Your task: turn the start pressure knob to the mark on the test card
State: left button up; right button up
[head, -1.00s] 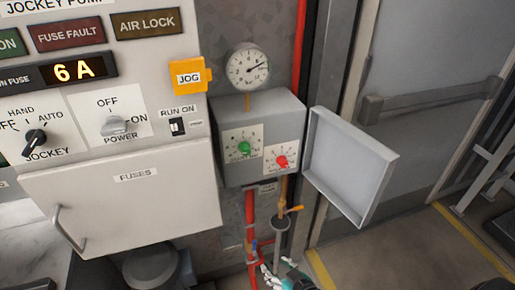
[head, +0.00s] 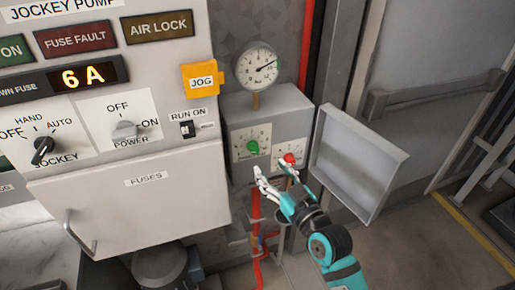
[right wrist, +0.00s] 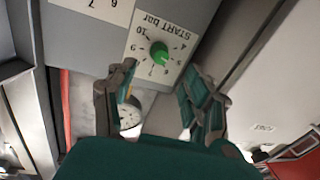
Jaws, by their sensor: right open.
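The green knob (head: 253,147) is on the left white dial plate on the front of a grey box (head: 250,180). In the right wrist view the green knob (right wrist: 159,51) sits on a scale marked "START bar"; its exact pointer reading is not clear to me. My right gripper (head: 272,174) is open and empty, in front of and below the dial plates, apart from the knobs. Its fingers (right wrist: 160,82) show spread in the right wrist view, with the knob beyond them. I cannot make out a test card. My left gripper is out of view.
A red knob (head: 290,158) sits right of the green one. The box's open lid (head: 357,165) stands out to the right. A pressure gauge (head: 258,64) is above the box. The yellow JOG tag (head: 200,79) and control cabinet (head: 130,200) are left; red pipes (head: 256,210) run below.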

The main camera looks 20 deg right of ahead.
aim_at(257, 152)
jog(key=w, duration=0.2)
jog(key=w+a+p, duration=0.1)
jog(key=w, duration=0.5)
jog(key=shift+a, duration=0.25)
jog(key=shift+s, duration=0.1)
grip_shut()
